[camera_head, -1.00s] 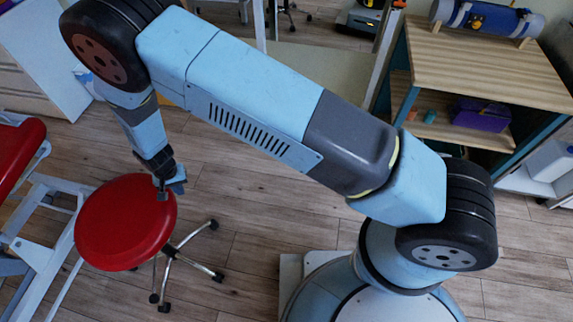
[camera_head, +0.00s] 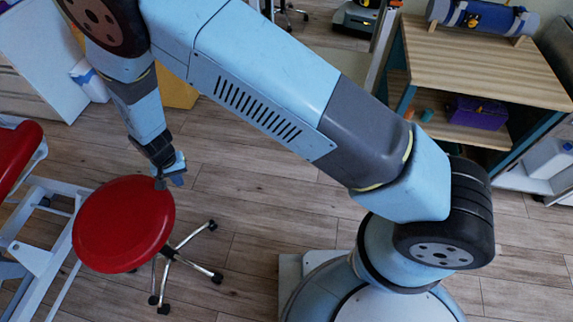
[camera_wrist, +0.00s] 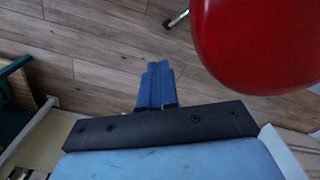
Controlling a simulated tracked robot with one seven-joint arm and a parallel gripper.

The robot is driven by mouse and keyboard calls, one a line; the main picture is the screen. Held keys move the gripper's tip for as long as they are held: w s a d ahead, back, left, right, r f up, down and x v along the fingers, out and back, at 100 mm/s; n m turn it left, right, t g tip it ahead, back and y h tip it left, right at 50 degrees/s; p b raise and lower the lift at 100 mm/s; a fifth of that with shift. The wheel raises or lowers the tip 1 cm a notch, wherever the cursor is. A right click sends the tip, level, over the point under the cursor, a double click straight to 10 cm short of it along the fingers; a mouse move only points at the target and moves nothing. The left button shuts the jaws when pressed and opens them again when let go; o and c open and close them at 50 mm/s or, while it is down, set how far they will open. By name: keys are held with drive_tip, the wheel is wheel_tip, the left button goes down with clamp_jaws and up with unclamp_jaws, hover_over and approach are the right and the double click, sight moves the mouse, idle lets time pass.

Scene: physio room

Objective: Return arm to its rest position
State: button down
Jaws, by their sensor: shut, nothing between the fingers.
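My arm reaches from its base at the lower right up and across to the upper left in the head view. My gripper (camera_head: 168,181) hangs at the arm's end, pointing down, close to the upper right edge of a round red stool seat (camera_head: 124,224). In the wrist view my gripper (camera_wrist: 157,85) shows as blue fingers shut together with nothing between them, above the wood floor. The red seat also fills the upper right of the wrist view (camera_wrist: 262,45). I cannot tell whether the gripper touches the seat.
The stool's chrome wheeled legs (camera_head: 172,258) spread below the seat. A red-padded frame (camera_head: 35,240) stands at the left. A wooden shelf unit (camera_head: 480,62) with a rolled blue mat (camera_head: 484,16) on top stands at the upper right. Floor between stool and base is clear.

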idle(0.3)
drive_tip(key=w+d+r+y, duration=0.1)
drive_tip(key=w+d+r, duration=0.4)
drive_tip(key=r, duration=0.4)
drive_tip(key=w+d+r+m+t, duration=0.1)
drive_tip(key=w+d+r, duration=0.45)
drive_tip(key=r, duration=0.45)
drive_tip(key=w+d+r+y, duration=0.1)
drive_tip(key=w+d+r, duration=0.45)
drive_tip(key=r, duration=0.35)
drive_tip(key=d+r, duration=0.9)
drive_tip(key=d, duration=0.2)
drive_tip(key=s+d+r+m+t, duration=0.1)
drive_tip(key=s+d+r, duration=0.1)
drive_tip(key=d+r, duration=0.55)
drive_tip(key=s+d+r+m+t, duration=0.1)
drive_tip(key=s+d+r+t, duration=0.2)
drive_tip(key=d, duration=0.7)
drive_tip(key=s+d+r+h, duration=0.1)
drive_tip(key=s+d+r, duration=0.1)
drive_tip(key=s+d, duration=0.4)
drive_tip(key=s+d+r+h, duration=0.1)
drive_tip(key=s+d+r, duration=0.2)
drive_tip(key=s+d, duration=0.4)
drive_tip(key=shift+s+d+m+t, duration=0.3)
drive_tip(key=shift+s+m, duration=0.1)
drive_tip(key=shift+s, duration=0.3)
drive_tip(key=shift+a, duration=0.1)
